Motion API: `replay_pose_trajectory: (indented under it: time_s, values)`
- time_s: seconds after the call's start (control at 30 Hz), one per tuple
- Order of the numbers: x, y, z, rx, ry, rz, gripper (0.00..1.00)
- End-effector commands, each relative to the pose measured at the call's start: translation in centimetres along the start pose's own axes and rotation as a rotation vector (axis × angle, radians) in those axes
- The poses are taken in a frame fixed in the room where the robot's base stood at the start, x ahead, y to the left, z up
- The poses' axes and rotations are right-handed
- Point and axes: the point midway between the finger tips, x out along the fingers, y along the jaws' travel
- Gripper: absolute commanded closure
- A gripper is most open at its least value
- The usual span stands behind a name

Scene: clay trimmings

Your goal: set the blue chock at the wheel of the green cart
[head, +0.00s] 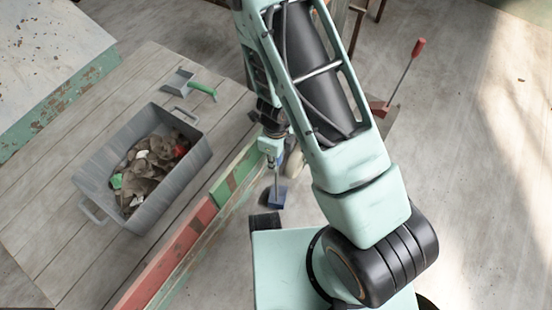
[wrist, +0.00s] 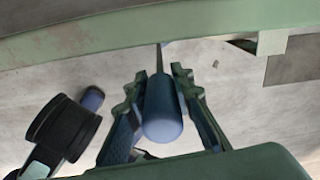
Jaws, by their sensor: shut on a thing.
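The blue chock (head: 278,197) hangs or stands at the lower end of a thin rod, at or near the floor, just right of the striped edge. My gripper (head: 273,150) is shut on its blue handle (wrist: 163,115), which sits between the fingers in the wrist view. There the chock is almost wholly hidden behind a worn green beam (wrist: 110,38). A pale rounded thing (head: 295,165), perhaps a wheel, shows partly behind my arm, just above and right of the chock. I cannot tell whether they touch. The green cart is not clearly identifiable; a green painted section (head: 235,172) lies left of the chock.
A plank-topped surface (head: 50,205) with a red and green edge carries a grey bin (head: 150,212) of clay scraps and a green-handled scoop (head: 202,89). A red chock (head: 380,108) with a red-handled rod (head: 418,47) stands right of my arm.

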Motion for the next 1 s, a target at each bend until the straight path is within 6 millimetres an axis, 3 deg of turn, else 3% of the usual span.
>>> replay_pose_trajectory:
  time_s: [0.07, 0.1, 0.27, 0.67, 1.0]
  values:
    - [0.2, -0.1, -0.1, 0.0, 0.002, -0.003, 1.0]
    - [0.3, -0.1, -0.1, 0.0, 0.002, -0.003, 0.76]
    - [0.2, -0.1, -0.1, 0.0, 0.002, -0.002, 0.59]
    - [-0.3, 0.0, -0.1, -0.002, 0.002, -0.002, 0.58]
    - [-4.8, -0.1, 0.1, -0.006, 0.0, -0.004, 0.58]
